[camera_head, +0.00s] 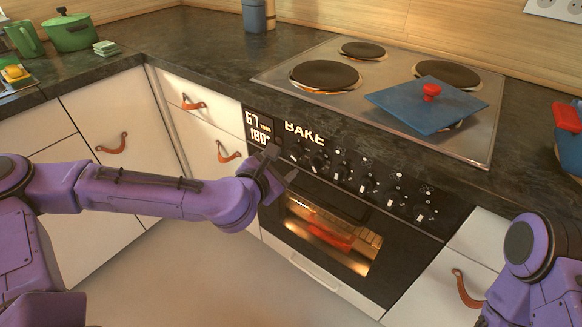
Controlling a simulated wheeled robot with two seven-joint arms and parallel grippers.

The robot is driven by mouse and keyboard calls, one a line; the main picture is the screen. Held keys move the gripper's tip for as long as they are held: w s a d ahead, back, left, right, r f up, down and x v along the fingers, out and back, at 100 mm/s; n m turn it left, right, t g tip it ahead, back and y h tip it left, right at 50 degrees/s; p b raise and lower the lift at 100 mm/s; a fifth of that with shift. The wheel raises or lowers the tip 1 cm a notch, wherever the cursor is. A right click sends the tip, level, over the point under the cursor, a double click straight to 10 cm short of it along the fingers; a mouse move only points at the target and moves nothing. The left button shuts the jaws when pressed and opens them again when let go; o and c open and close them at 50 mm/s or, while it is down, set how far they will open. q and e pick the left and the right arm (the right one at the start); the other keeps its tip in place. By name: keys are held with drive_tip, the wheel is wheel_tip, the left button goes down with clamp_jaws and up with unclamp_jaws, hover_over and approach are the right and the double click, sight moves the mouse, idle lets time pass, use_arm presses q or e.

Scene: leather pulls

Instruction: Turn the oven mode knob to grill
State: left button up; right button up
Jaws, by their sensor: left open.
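The black oven panel (345,171) has a row of knobs below the hob. Its display (304,133) reads BAKE, with 180° at its left. My left gripper (284,167) is open and empty at the panel's left end. It is close to the leftmost knobs, and I cannot tell whether it touches one. One knob (318,164) shows just right of the gripper; which knob sets the mode is not clear. My right arm is at the lower right, its gripper out of view.
A blue square lid (425,105) with a red knob lies on the hob (300,59). The lit oven window (333,235) is below the panel. White drawers with leather pulls (112,144) flank the oven. A green pot (70,33) stands at the back left.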

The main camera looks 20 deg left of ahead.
sight(293, 157)
use_arm(q)
drive_tip(key=x, duration=0.6)
drive_tip(key=shift+w+d, duration=0.1)
drive_tip(key=shift+w, duration=0.1)
drive_tip(key=c, duration=1)
drive_tip(key=m+b, duration=0.1)
drive_tip(key=m+t+y+b, duration=0.1)
drive_tip(key=m, duration=0.1)
drive_tip(key=m+t+y+b, duration=0.1)
drive_tip(key=m, duration=0.1)
drive_tip(key=shift+d+f, duration=0.2)
drive_tip(key=shift+f, duration=0.05)
drive_tip(key=m+t+y+b, duration=0.1)
drive_tip(key=m+b, duration=0.1)
drive_tip(key=m, duration=0.2)
drive_tip(key=shift+f+t+b, duration=0.1)
drive_tip(key=shift+t+b, duration=0.25)
drive_tip(key=shift+t, duration=0.05)
drive_tip(key=shift+m, duration=0.3)
